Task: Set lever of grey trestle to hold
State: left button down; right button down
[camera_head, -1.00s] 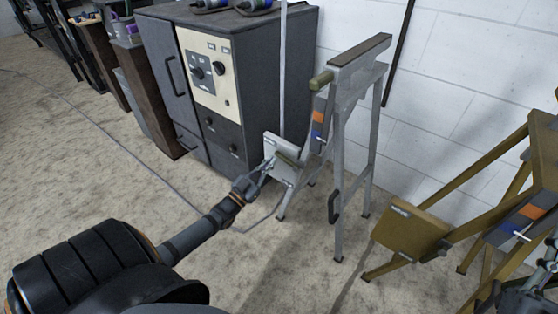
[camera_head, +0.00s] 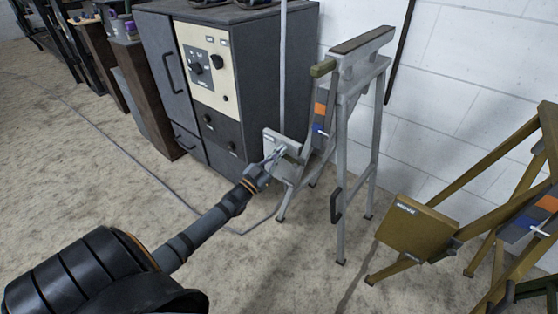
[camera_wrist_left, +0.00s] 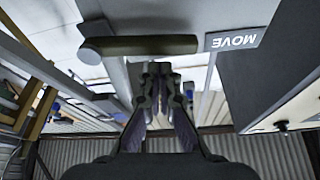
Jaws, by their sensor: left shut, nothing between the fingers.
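The grey trestle (camera_head: 341,185) stands upright against the white wall. A tilted pale plate (camera_head: 276,138) sits low on its left side. In the left wrist view this plate (camera_wrist_left: 190,15) bears an olive bar (camera_wrist_left: 140,45) beside a MOVE label (camera_wrist_left: 233,40). My left gripper (camera_head: 281,151) is shut and empty at the plate. In the wrist view its fingertips (camera_wrist_left: 157,80) are just below the bar; I cannot tell whether they touch it. In the head view the gripper covers much of the bar. My right gripper is not in view.
A dark grey cabinet (camera_head: 255,75) with a cream control panel (camera_head: 208,68) stands close behind the plate. An olive trestle (camera_head: 418,228) stands at the right. An orange mark (camera_head: 320,108) and blue mark (camera_head: 320,131) show on the grey trestle. A cable (camera_head: 150,175) crosses the open floor.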

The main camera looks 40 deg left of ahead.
pick_arm(q)
jog(key=shift+a+f, duration=0.1)
jog(key=shift+f, duration=0.55)
